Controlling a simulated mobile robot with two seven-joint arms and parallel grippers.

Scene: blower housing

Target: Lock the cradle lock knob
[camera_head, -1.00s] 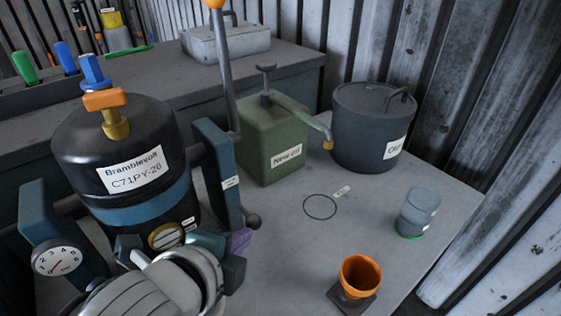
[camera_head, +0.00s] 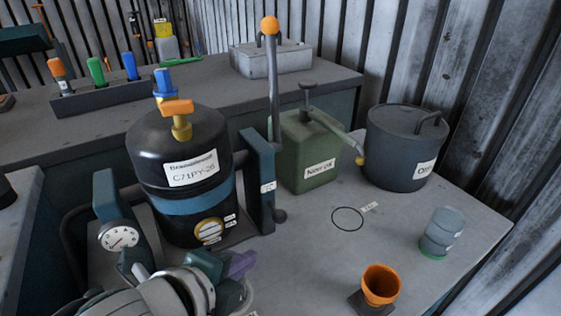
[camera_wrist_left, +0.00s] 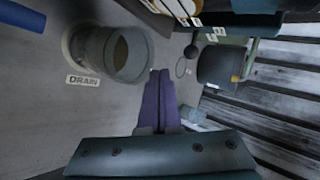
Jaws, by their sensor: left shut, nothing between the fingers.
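The black blower housing (camera_head: 180,160) stands upright between the blue-green cradle posts (camera_head: 258,180). A dark ball-ended knob (camera_head: 280,216) sticks out low beside the right post; I take it as the cradle lock knob. It seems to show in the left wrist view (camera_wrist_left: 191,51) too. Whether it is locked I cannot tell. A yellow dial (camera_head: 208,230) sits on the housing's lower front. My left gripper (camera_head: 242,263), with purple fingers, is shut and empty, in front of the housing and apart from the knob. Its closed fingers (camera_wrist_left: 160,95) point past the drain cup (camera_wrist_left: 128,53). My right gripper is not in view.
The green oil can (camera_head: 310,150), dark drum (camera_head: 405,150), orange cup (camera_head: 381,285) and translucent jar (camera_head: 441,233) stand to the right. The bench around the drawn circle (camera_head: 347,219) is clear.

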